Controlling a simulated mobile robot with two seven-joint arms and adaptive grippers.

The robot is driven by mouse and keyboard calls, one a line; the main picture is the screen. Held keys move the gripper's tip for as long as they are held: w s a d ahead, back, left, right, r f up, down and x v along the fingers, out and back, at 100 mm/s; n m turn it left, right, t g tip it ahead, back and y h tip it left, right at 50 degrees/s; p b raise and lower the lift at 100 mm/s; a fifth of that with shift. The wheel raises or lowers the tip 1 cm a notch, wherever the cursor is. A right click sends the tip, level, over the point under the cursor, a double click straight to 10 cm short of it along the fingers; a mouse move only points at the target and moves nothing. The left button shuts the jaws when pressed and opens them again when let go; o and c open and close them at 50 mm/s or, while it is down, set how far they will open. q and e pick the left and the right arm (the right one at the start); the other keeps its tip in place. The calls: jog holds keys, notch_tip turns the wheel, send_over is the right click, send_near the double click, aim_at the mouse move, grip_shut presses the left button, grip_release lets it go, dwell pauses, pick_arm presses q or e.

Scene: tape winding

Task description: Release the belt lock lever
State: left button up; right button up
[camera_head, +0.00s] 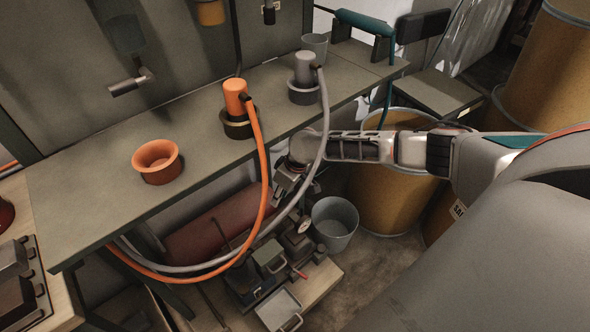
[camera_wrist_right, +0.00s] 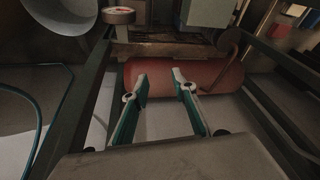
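My right gripper (camera_head: 281,192) comes in from the right in the head view and reaches below the front edge of the workbench. In the right wrist view its two green fingers (camera_wrist_right: 159,82) are spread apart with nothing between them. A red cylinder (camera_wrist_right: 212,77) lies beyond the fingertips; it also shows under the bench in the head view (camera_head: 210,232). A dark curved arm (camera_wrist_right: 228,45) stands by the cylinder's right end. I cannot tell whether this is the belt lock lever. A small red-tipped handle (camera_head: 299,273) shows on the low equipment. My left gripper is out of view.
The workbench (camera_head: 80,190) carries an orange bowl (camera_head: 157,168) and two canisters with orange and grey hoses, which hang in front of the low equipment. A grey bucket (camera_head: 335,238) and a yellow drum (camera_head: 385,200) stand close by. Green frame bars (camera_wrist_right: 85,90) flank the gripper.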

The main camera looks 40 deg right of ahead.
jog(key=s+f+g+b, duration=0.1)
jog(key=s+f+b, duration=0.2)
jog(key=s+f, duration=0.5)
jog(key=s+f+g+b, duration=0.2)
jog(key=s+f+b, duration=0.15)
jog(key=f, duration=0.75)
jog(key=b, duration=0.1)
send_near(303, 275)
jog(key=f, duration=0.1)
jog(key=f+b, duration=0.1)
jog(key=f, duration=0.3)
jog(key=a+f+b, duration=0.1)
jog(key=f, duration=0.1)
jog(key=shift+s+f+b, duration=0.1)
jog(key=shift+s+b, duration=0.1)
jog(key=shift+b, duration=0.15)
jog(key=shift+f, duration=0.25)
jog(key=shift+w+f, duration=0.1)
jog(key=shift+f, duration=0.05)
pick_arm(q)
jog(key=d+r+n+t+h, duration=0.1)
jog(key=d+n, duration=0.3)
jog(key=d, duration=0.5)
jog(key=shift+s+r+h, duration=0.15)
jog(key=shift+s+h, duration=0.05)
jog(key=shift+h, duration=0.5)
pick_arm(e)
jog(key=shift+w, duration=0.1)
jog(key=shift+a, duration=0.1)
grip_shut()
